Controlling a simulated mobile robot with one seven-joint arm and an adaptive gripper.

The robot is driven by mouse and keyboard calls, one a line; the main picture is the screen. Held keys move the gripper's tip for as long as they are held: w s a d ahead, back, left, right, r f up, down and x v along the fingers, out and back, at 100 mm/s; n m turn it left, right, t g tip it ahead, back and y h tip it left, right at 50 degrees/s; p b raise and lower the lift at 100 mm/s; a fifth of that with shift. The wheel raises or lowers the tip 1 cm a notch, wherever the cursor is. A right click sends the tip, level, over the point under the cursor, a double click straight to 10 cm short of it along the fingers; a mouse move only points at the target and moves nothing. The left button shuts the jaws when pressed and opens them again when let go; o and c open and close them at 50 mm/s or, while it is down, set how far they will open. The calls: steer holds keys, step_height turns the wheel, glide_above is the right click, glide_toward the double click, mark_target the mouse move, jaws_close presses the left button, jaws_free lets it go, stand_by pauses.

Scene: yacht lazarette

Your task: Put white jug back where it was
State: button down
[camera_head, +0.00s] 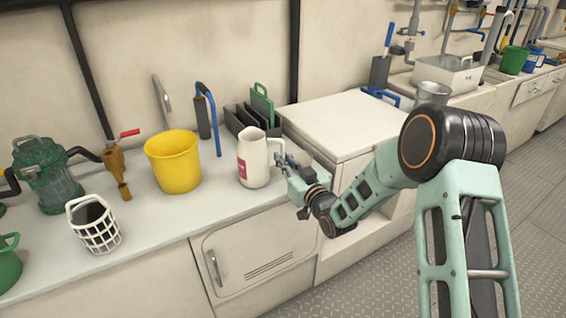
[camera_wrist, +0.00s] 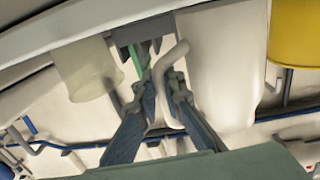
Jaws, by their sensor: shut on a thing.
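The white jug (camera_head: 251,160) with a red label is upright at the right part of the counter, right of the yellow bucket. I cannot tell whether its base touches the counter. My gripper (camera_head: 282,162) is at the jug's right side, shut on its handle. In the wrist view, which looks upside down, the gripper fingers (camera_wrist: 162,88) close around the handle, with the white jug (camera_wrist: 225,65) body beside them. The fingers hide part of the handle.
The counter (camera_head: 150,222) also holds the yellow bucket (camera_head: 173,163), a white basket (camera_head: 97,226), a green lantern-like device (camera_head: 50,178) and a dark rack (camera_head: 240,118) behind the jug. A white box-like unit (camera_head: 335,125) stands right of it. Counter in front of the bucket is clear.

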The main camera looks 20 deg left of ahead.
steer(key=shift+f, duration=0.1)
steer(key=c, duration=2)
jaws_free()
steer(key=shift+c, duration=0.2)
steer(key=p+v, duration=0.1)
steer(key=v, duration=1.1)
steer(key=shift+p, duration=0.3)
